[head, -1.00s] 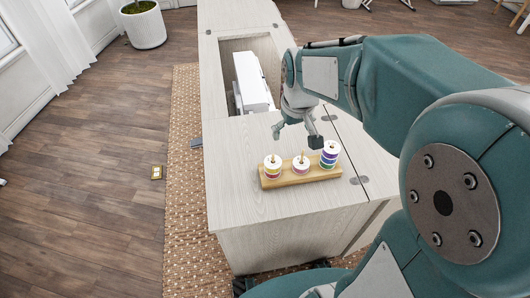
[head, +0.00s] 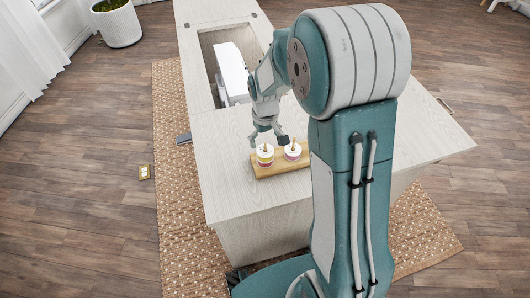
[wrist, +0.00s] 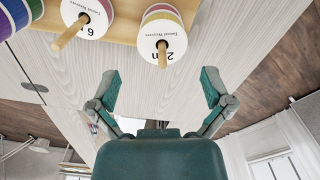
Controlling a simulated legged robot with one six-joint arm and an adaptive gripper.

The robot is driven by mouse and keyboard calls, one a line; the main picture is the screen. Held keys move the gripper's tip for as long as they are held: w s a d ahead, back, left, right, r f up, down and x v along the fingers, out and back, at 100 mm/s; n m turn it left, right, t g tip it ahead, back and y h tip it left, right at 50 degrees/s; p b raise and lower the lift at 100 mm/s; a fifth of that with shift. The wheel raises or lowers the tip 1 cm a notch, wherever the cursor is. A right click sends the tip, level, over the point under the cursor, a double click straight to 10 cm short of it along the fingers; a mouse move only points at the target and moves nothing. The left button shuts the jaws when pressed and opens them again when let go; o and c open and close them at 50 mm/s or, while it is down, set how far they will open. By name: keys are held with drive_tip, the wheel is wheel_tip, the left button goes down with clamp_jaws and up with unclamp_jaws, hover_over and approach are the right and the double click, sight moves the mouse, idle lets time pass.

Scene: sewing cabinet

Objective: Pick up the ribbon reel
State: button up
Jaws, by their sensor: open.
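A white-topped ribbon reel with yellow and pink bands (head: 265,157) sits on a peg at the left of a wooden stand (head: 268,170). It also shows in the wrist view with a "2" label (wrist: 163,42). Beside it is a second white-topped reel (head: 292,153), marked "6" in the wrist view (wrist: 86,16). Part of a purple, blue and green reel stack (wrist: 18,14) shows at the wrist view's left; my arm hides it in the head view. My gripper (wrist: 160,90) is open and empty, fingers apart, close to the "2" reel but not around it.
The stand rests on a pale wooden sewing cabinet (head: 235,195). A white sewing machine (head: 232,72) sits in the cabinet's opening behind my gripper. The bare top left of the stand is free. A patterned rug (head: 178,180) lies below.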

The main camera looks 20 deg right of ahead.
sight(265, 151)
drive_tip(key=f, duration=0.5)
drive_tip(key=shift+s+a+f, duration=0.1)
drive_tip(key=shift+s+f, duration=0.1)
drive_tip(key=shift+f, duration=0.1)
drive_tip(key=c, duration=0.9)
